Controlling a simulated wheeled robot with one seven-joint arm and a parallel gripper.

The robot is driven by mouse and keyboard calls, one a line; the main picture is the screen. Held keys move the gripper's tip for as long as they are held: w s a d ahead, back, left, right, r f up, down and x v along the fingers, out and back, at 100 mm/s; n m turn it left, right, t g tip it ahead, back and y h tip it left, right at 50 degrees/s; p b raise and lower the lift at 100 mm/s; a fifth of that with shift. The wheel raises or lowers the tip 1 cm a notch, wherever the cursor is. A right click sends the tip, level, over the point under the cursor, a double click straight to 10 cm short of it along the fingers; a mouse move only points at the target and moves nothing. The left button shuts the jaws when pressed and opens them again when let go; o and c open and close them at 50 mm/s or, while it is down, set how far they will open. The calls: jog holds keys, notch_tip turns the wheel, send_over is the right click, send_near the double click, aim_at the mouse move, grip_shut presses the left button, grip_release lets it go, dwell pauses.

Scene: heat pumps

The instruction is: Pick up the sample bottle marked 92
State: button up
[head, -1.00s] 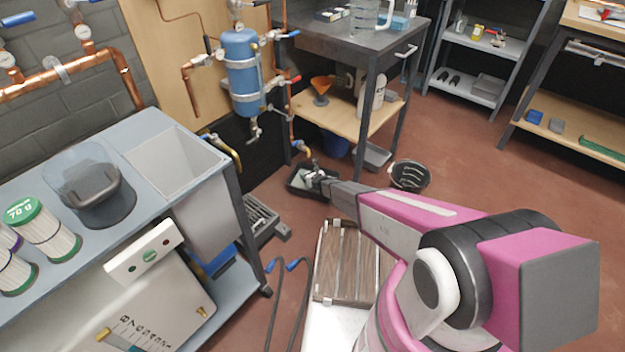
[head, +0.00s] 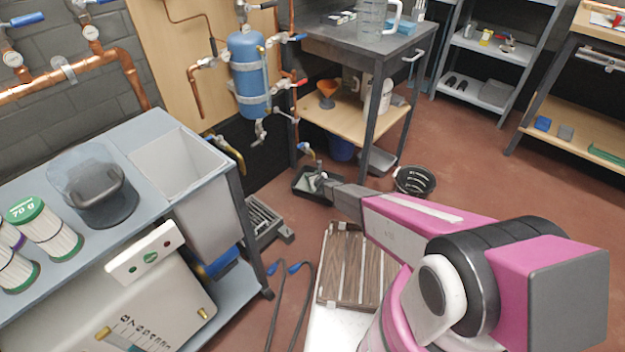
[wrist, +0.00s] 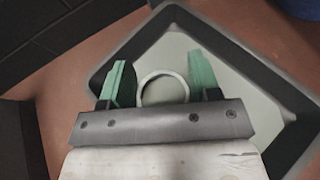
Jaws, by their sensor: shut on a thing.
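My gripper (wrist: 161,82) points down over a dark tray with a pale inside (wrist: 262,92). Its two green fingers stand on either side of a pale round ring (wrist: 163,76), which looks like the top rim of a bottle, and it is shut on this. No number can be read on it, and its lower body is hidden. In the head view my gripper (head: 324,181) is small and sits at the tray (head: 303,190) on the floor. The held thing is not clear there.
A copper pipe with a valve (head: 303,151) ends just behind the tray. A dark workbench (head: 370,45) stands behind, with a blue bucket (head: 342,148) under it. A black basket (head: 414,180) is to the right. Open red floor lies further right.

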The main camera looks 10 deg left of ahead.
jog(key=shift+r, duration=0.15)
jog(key=s+a+r, duration=0.4)
jog(key=s+r, duration=0.6)
jog(key=shift+s+a+r, duration=0.25)
jog(key=shift+a+r, duration=0.05)
jog(key=shift+a, duration=0.1)
dwell(0.7)
